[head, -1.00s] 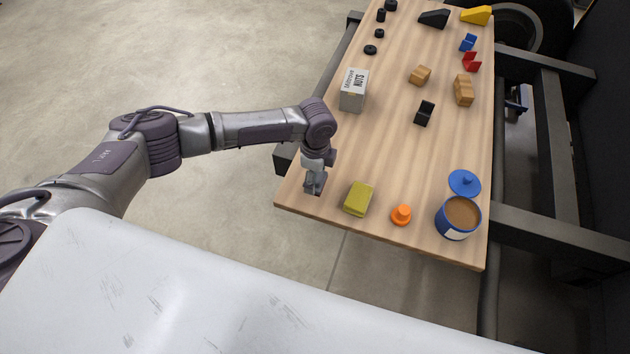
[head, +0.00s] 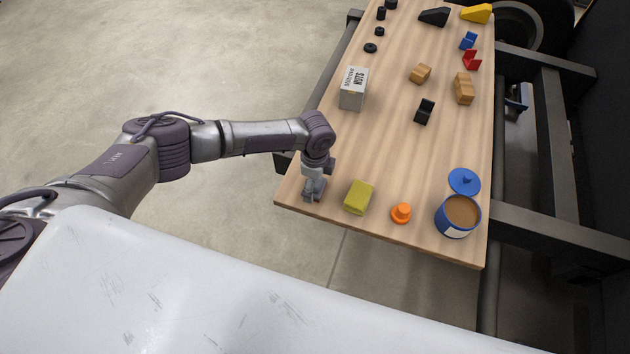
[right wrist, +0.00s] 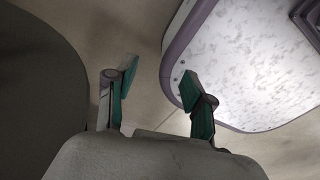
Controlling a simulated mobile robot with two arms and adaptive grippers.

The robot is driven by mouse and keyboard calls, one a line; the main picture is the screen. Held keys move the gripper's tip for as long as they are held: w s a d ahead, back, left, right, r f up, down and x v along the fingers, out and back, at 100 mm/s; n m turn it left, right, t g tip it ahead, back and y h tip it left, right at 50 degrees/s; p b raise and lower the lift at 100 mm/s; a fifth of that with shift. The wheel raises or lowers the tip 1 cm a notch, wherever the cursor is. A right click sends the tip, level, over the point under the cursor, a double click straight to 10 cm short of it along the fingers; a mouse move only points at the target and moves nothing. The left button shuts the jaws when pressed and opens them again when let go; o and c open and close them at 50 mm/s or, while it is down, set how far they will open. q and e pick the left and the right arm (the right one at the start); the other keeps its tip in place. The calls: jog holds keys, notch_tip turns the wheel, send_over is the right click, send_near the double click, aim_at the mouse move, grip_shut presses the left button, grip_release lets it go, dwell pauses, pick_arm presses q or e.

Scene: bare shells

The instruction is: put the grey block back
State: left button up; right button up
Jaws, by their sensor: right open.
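My left gripper (head: 314,191) is low over the near left corner of the wooden table (head: 400,150), to the left of a yellow-green block (head: 359,197). Its fingers are small and grey, and I cannot tell whether they are open or shut. I cannot make out a separate grey block; one at the fingertips would blend with the grey fingers. A grey carton marked NUTS (head: 354,89) stands farther back at the left edge. My right gripper (right wrist: 158,88) is open and empty in the right wrist view, over floor.
An orange knobbed piece (head: 401,213), a blue tin (head: 458,217) and its blue lid (head: 465,182) are at the near end. A black holder (head: 425,111), wooden blocks (head: 464,89) and several small pieces lie farther back. The middle of the table has free room.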

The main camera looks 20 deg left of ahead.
pick_arm(q)
jog(key=shift+r, duration=0.1)
notch_tip(320, 180, up, 12)
dwell(0.5)
dwell(0.4)
